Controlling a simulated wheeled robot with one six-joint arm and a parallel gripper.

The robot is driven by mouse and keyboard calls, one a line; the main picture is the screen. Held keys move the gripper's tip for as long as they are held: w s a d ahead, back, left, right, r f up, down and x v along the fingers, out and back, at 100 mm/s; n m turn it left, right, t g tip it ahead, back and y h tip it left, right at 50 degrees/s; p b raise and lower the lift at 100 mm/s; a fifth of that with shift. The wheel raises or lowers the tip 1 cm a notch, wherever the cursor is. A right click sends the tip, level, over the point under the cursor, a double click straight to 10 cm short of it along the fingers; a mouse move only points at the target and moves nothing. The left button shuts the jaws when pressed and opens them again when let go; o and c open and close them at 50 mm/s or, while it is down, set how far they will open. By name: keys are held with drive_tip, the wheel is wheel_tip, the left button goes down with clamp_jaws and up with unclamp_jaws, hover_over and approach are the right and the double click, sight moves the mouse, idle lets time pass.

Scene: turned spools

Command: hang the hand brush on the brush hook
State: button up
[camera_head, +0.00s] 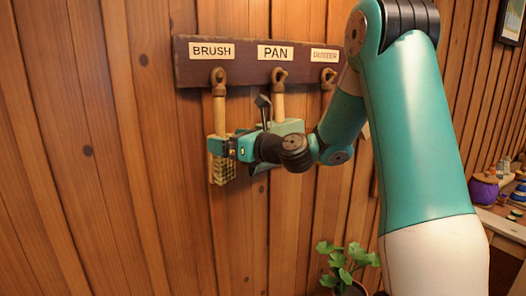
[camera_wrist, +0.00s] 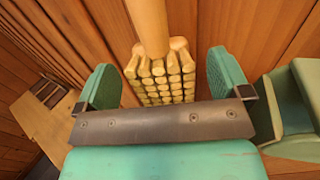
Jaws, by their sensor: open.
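The hand brush (camera_head: 219,112) hangs upright below the peg under the BRUSH label, its wooden handle reaching up to that brush hook (camera_head: 218,77). Its pale bristle head (camera_head: 221,174) points down against the wall. In the wrist view the brush (camera_wrist: 158,75) shows handle and bristle tufts between my gripper's fingers. My gripper (camera_head: 222,147) is at the top of the brush head. In the wrist view my gripper (camera_wrist: 163,65) is open, with a gap visible on each side of the brush. How the handle top meets the hook is too small to tell surely.
A dark board (camera_head: 248,64) carries labels BRUSH, PAN and DUSTER. A green dustpan (camera_head: 287,126) hangs under PAN, close to the right of my gripper; it also shows in the wrist view (camera_wrist: 297,100). A potted plant (camera_head: 347,262) stands below. The wall left of the brush is clear.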

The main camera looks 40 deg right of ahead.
drive_tip(key=b+v, duration=0.9)
drive_tip(key=v, duration=0.6)
